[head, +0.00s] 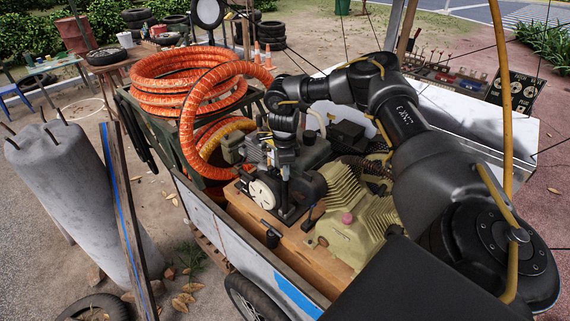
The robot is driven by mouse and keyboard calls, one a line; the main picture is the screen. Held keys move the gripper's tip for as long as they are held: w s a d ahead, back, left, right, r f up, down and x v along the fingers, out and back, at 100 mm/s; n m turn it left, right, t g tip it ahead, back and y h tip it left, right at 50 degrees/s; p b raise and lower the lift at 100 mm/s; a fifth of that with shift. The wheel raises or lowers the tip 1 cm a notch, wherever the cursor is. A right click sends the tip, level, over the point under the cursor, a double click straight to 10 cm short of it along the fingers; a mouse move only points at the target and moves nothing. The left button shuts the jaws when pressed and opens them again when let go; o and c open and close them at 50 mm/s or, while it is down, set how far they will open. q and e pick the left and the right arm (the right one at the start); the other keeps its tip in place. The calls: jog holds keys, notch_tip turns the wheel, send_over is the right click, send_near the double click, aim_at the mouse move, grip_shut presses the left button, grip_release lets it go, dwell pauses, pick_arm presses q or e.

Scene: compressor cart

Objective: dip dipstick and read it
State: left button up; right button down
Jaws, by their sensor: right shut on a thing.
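The compressor cart (240,252) stands in the middle with the machine on its wooden bed. A ribbed cream compressor block (345,215) with a pink cap (347,218) sits at its right, and a dark engine (305,150) behind it to the left. My right arm comes in from the right and reaches over the machine. My right gripper (285,172) points down over the engine's front, beside a round white part (264,191). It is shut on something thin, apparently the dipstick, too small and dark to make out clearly. Its lower end is hidden. My left gripper is out of view.
Coiled orange hose (190,75) stands on a green frame at the cart's left, with one loop hanging near my right wrist. A grey concrete post (75,185) and a plank stand at left. A white panel (470,130) lies behind my arm.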

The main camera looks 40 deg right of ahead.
notch_tip(320, 180, up, 3)
jog(key=shift+s+r+p, duration=0.1)
jog(key=shift+r+p, duration=0.05)
jog(key=shift+p, duration=1)
jog(key=shift+r+p, duration=1.6)
jog(key=shift+r, duration=0.95)
notch_tip(320, 180, up, 13)
jog(key=shift+f, duration=0.1)
